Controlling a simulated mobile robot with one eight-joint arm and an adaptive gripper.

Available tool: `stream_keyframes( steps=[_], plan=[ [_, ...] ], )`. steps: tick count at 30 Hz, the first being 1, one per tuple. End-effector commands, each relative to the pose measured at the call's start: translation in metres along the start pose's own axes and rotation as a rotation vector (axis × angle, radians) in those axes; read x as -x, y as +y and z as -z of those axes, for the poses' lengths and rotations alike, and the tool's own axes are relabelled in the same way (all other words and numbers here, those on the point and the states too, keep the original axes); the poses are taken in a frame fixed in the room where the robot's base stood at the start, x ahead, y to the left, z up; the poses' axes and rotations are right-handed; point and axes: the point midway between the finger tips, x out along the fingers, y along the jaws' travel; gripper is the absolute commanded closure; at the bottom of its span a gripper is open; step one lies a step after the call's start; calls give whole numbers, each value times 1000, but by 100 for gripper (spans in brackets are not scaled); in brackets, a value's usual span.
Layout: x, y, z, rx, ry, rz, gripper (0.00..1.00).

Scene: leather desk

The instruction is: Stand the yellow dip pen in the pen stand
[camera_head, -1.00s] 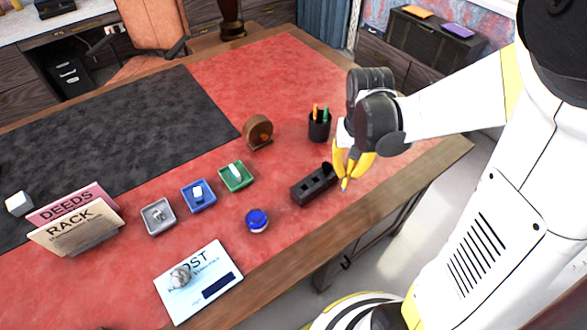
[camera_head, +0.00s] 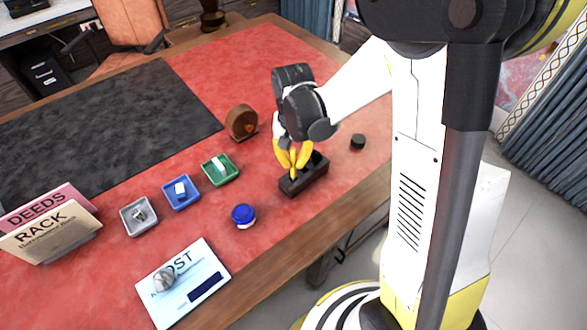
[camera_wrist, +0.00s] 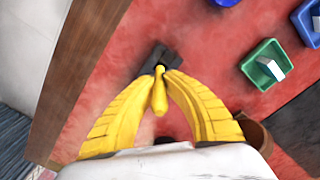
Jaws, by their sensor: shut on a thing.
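My gripper (camera_head: 292,170) is shut on the yellow dip pen, its yellow fingers on both sides of it. In the wrist view the pen (camera_wrist: 159,92) stands between the fingertips, seen nearly end-on. The pen stand (camera_head: 290,188) is a dark oblong block on the red desk top, and my gripper is over its far left part. The stand also shows in the wrist view (camera_wrist: 154,58), partly behind the fingers and pen. I cannot tell whether the pen's lower end is in a hole of the stand or just above it.
A blue-lidded jar (camera_head: 243,215) stands left of the stand. Green (camera_head: 233,178), blue (camera_head: 182,205) and grey (camera_head: 140,228) trays lie further left. A round wooden object (camera_head: 241,122) is behind, and a small dark disc (camera_head: 358,142) lies to the right. The desk edge is near.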

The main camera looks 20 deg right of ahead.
Motion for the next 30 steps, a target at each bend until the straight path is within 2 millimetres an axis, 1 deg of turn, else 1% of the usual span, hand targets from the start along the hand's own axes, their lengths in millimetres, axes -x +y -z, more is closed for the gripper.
stream_keyframes(
  steps=[1, 3, 4, 11, 15, 16, 17, 18, 26, 29, 30],
  plan=[
    [-13, 0, 0, 0, 0, 0, 100],
    [-23, 0, 0, 0, 0, 0, 100],
    [-25, 0, 0, 0, 0, 0, 100],
    [-24, 0, 0, 0, 0, 0, 100],
    [-28, 0, 0, 0, 0, 0, 100],
    [-28, 0, 0, 0, 0, 0, 84],
    [-27, 0, 0, 0, 0, 0, 74],
    [-27, 0, 0, 0, 0, 0, 68],
    [-26, 0, 0, 0, 0, 0, 68],
    [-22, 0, 0, 0, 0, 0, 68],
    [-18, 0, 0, 0, 0, 0, 68]
  ],
)
